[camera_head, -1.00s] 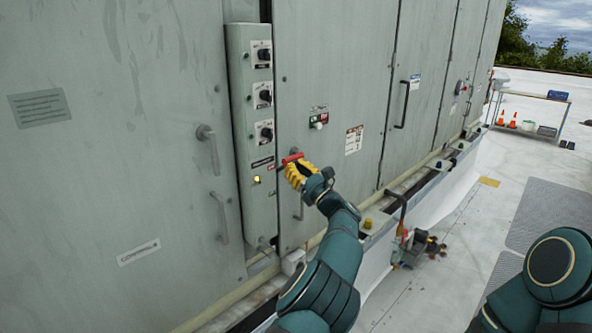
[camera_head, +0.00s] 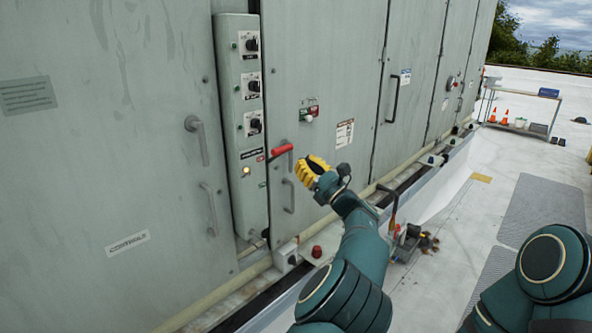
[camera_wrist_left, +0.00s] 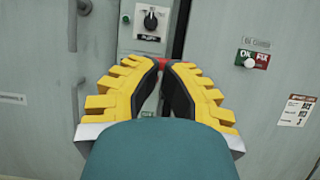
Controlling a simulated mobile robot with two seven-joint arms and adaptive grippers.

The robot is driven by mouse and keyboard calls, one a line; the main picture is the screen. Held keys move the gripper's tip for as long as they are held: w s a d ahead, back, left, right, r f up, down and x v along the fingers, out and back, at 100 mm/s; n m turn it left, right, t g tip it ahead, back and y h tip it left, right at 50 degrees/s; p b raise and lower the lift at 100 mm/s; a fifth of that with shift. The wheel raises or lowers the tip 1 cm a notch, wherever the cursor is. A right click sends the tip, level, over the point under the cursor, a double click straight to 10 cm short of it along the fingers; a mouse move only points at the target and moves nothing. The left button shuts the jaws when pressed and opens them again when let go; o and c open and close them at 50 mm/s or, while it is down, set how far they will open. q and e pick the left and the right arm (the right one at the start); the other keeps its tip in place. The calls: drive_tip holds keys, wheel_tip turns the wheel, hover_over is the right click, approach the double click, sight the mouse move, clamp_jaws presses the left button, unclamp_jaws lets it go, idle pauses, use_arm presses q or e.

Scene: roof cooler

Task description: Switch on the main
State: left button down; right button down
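A red-handled lever (camera_head: 282,149) sits low on the edge of the narrow grey control box (camera_head: 238,110); its red grip lies roughly level. My left gripper (camera_head: 312,168), with yellow ridged fingers, is to the right of the lever and apart from it in the head view. In the left wrist view, part of the red handle (camera_wrist_left: 163,62) shows just beyond the fingertips (camera_wrist_left: 160,75). A narrow gap shows between the dark finger pads, with nothing held in it. My right gripper is out of view.
Three black rotary knobs (camera_head: 254,85) sit above on the box. Door handles (camera_head: 197,139) stick out nearby. A ledge with a red knob (camera_head: 317,251) runs below.

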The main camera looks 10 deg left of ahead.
use_arm(q)
drive_tip(key=shift+s+d+r, duration=0.45)
drive_tip(key=shift+d+r, duration=0.05)
drive_tip(key=shift+d, duration=0.15)
drive_tip(key=shift+s+d+r, duration=0.45)
drive_tip(key=shift+d, duration=0.15)
